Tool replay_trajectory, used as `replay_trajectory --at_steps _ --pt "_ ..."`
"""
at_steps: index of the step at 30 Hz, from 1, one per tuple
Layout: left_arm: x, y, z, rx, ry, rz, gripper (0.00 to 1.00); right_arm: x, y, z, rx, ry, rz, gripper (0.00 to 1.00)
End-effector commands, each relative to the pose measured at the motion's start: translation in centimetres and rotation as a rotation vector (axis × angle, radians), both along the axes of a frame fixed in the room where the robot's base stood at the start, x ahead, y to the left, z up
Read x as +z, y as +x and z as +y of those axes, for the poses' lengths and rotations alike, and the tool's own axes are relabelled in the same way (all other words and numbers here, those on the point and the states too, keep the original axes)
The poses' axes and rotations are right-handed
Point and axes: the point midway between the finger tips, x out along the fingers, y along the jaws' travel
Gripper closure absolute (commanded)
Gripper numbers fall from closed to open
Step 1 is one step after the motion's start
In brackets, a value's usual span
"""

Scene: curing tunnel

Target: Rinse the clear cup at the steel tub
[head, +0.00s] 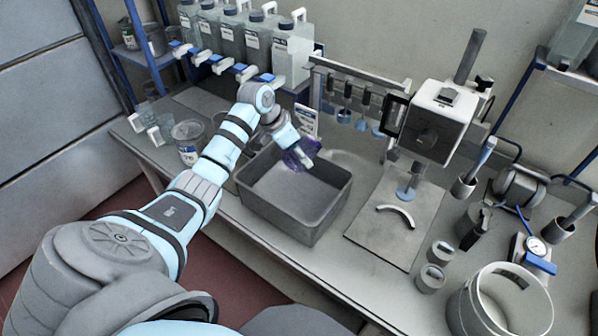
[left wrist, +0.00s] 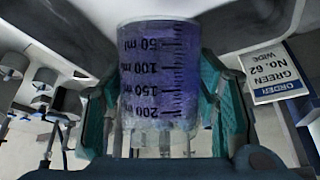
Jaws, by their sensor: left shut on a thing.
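My left gripper (head: 298,152) is above the back edge of the grey steel tub (head: 328,214). It is shut on the clear cup (head: 304,154), which looks purple inside. In the left wrist view the cup (left wrist: 160,72) fills the middle, with a dark ml scale and a purple tint. The teal fingers of the left gripper (left wrist: 160,112) stand on either side of it. The exact tilt of the cup cannot be told. The tub's visible floor looks bare and grey. My right gripper is not in view.
Labelled jugs with taps (head: 245,38) line the back left. A jar (head: 188,140) stands left of the tub. A boxy stand device (head: 435,120) is to its right, and a white bucket (head: 500,300) is at front right. An order card (head: 306,120) stands behind the tub.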

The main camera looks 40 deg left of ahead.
Motion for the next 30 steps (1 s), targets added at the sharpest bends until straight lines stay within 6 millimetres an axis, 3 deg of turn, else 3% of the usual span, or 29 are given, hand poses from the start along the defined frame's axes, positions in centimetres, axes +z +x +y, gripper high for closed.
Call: replay_trajectory --at_steps 14,30 --pt "4.0 0.0 0.0 0.001 0.001 -0.002 0.76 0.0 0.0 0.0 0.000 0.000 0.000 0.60" --pt "4.2 0.0 0.0 0.000 0.001 0.000 0.76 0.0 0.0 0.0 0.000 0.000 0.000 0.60"
